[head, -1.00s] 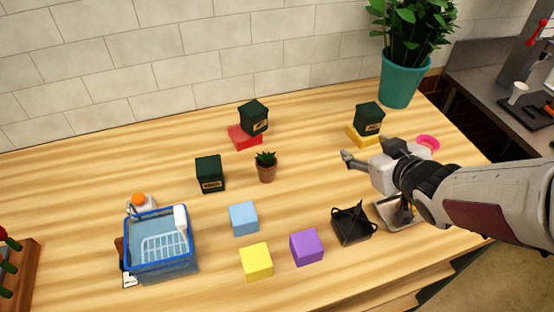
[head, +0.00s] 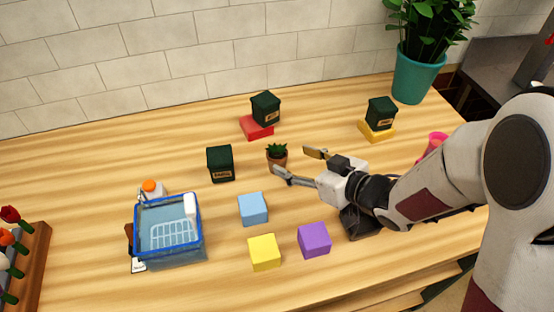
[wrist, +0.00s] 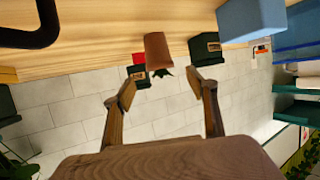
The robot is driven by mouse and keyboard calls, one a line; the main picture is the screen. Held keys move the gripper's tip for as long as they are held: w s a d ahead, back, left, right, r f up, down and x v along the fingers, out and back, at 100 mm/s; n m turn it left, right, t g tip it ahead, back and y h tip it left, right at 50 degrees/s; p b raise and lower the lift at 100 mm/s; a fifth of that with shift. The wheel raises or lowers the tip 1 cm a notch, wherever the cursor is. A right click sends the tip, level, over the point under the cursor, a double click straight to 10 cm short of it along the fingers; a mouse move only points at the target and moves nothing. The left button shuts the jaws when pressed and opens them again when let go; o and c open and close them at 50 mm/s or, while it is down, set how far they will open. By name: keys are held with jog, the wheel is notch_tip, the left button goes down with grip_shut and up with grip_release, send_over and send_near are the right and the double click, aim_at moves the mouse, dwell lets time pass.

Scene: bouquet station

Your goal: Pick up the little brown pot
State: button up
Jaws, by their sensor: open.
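The little brown pot (head: 281,163) holds a small green succulent and stands upright on the wooden table, in the middle of the head view. In the wrist view the pot (wrist: 158,47) shows upside down, ahead of the space between the fingers. My gripper (head: 294,161) is open and empty, with its fingers pointing left at the pot. In the head view the near fingertip overlaps the pot's lower edge; I cannot tell if it touches. The wrist view shows both open fingers (wrist: 161,90) short of the pot.
A dark green box (head: 220,163) stands left of the pot, and another (head: 265,107) sits on a red block (head: 255,129) behind it. A third (head: 381,112) is on a yellow block. Blue (head: 253,209), yellow (head: 264,253) and purple (head: 314,240) cubes and a blue basket (head: 168,257) stand in front.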

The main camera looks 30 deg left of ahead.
aim_at(281, 154)
dwell(0.3)
jog(key=shift+x, duration=1.3)
jog(key=shift+a, duration=0.1)
jog(key=shift+x, duration=2.5)
jog(key=c, duration=1.5)
